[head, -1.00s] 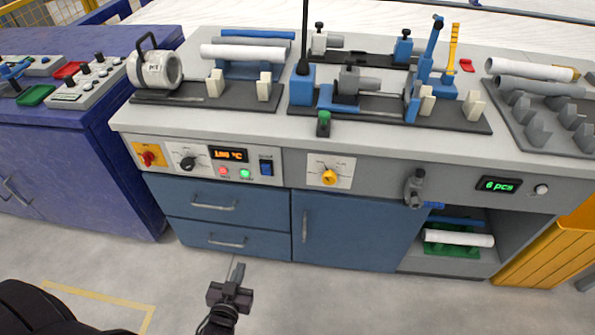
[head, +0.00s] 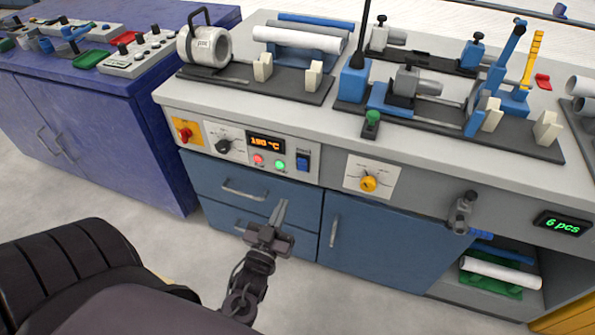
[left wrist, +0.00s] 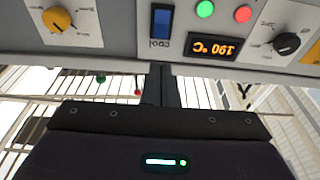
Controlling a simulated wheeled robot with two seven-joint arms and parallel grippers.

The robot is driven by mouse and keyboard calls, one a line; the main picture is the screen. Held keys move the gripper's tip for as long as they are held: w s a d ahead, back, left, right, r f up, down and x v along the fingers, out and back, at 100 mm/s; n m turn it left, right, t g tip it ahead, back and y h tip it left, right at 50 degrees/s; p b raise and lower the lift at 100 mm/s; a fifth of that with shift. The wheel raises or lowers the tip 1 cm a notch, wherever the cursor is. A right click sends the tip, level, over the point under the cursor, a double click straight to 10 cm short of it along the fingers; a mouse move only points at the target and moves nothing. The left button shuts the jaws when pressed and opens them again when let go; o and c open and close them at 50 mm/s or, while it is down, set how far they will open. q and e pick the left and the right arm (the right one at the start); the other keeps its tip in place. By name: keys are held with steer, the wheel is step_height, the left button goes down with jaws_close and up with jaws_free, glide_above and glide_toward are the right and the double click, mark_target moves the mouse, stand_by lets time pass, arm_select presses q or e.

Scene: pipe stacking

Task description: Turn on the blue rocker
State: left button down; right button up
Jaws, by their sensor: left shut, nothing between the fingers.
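The blue rocker (head: 303,161) sits on the front control panel of the workbench, right of the green button. It also shows in the left wrist view (left wrist: 161,27), which sees the panel upside down. My left gripper (head: 280,209) is shut and empty. In the head view it appears in front of the drawers, below the rocker. In the left wrist view its fingers (left wrist: 160,75) point up toward the rocker, apart from it. My right gripper is not in view.
The panel also holds a red knob (head: 186,134), a black dial (head: 223,146), an orange display (head: 266,142), and red and green buttons (head: 280,165). A yellow dial (head: 368,183) is further right. A drawer handle (head: 243,191) sticks out below.

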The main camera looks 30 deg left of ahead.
mark_target(301, 162)
arm_select(q)
steer(key=x, duration=1.1)
steer(key=shift+w, duration=0.25)
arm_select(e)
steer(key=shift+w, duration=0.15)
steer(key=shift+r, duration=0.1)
arm_select(q)
steer(key=shift+r, duration=0.1)
steer(key=shift+w+a+r+g+p, duration=0.1)
steer(key=shift+w+r+g+p, duration=0.2)
steer(key=shift+p, duration=0.8)
steer(key=shift+f, duration=0.25)
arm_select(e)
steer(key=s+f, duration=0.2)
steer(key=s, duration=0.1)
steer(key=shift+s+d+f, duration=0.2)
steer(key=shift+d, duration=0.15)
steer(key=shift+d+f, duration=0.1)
